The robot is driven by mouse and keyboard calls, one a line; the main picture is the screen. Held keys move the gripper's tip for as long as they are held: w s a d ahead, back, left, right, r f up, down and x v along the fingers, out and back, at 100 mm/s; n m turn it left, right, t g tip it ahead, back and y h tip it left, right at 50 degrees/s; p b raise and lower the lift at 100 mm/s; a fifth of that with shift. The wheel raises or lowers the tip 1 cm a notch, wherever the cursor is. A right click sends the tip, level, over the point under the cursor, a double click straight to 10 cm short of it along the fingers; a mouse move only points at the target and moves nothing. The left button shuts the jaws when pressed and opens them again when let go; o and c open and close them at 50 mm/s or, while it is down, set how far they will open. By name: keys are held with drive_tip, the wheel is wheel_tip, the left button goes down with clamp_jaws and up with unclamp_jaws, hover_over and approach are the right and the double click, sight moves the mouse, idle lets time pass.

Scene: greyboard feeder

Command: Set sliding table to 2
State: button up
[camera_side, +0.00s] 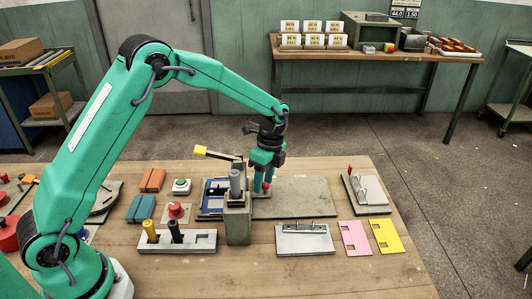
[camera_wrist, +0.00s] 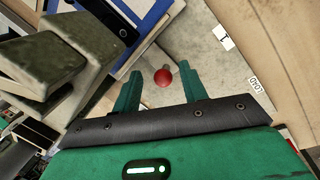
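The sliding table's handle appears to be the red knob (camera_wrist: 162,77), which has a short grey stem. It also shows low by the fingers in the side view (camera_side: 266,187). My gripper (camera_wrist: 160,72) points down over it, with its green fingers apart and the knob between them. Gaps show on both sides of the knob in the wrist view. In the side view my gripper (camera_side: 263,185) is just behind the grey-green post. A pale grey plate (camera_side: 305,190) extends right, with a "1" label (camera_wrist: 223,38) and a "LOAD" label (camera_wrist: 256,86). No "2" label is visible.
The grey-green post (camera_side: 237,222) stands close in front of my gripper. A yellow-tipped lever (camera_side: 200,150) and a blue-edged plate (camera_side: 213,187) lie left. A hinged plate (camera_side: 304,240), a pink card (camera_side: 355,238) and a yellow card (camera_side: 386,236) lie at the front right.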

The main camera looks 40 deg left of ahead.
wheel_tip(320, 180, up, 8)
drive_tip(key=w, duration=0.1)
drive_tip(key=shift+w+f, duration=0.15)
drive_tip(key=shift+w, duration=0.1)
idle(0.4)
drive_tip(key=s+a+r+n+t, duration=0.35)
drive_tip(key=s+r+n, duration=0.45)
drive_tip(key=s+r, duration=0.5)
drive_tip(key=s+n+t, duration=0.4)
drive_tip(key=s+n, duration=0.3)
drive_tip(key=s, duration=0.8)
drive_tip(key=shift+a+r+n, duration=0.15)
drive_tip(key=shift+a+n, duration=0.25)
drive_tip(key=shift+a, duration=0.05)
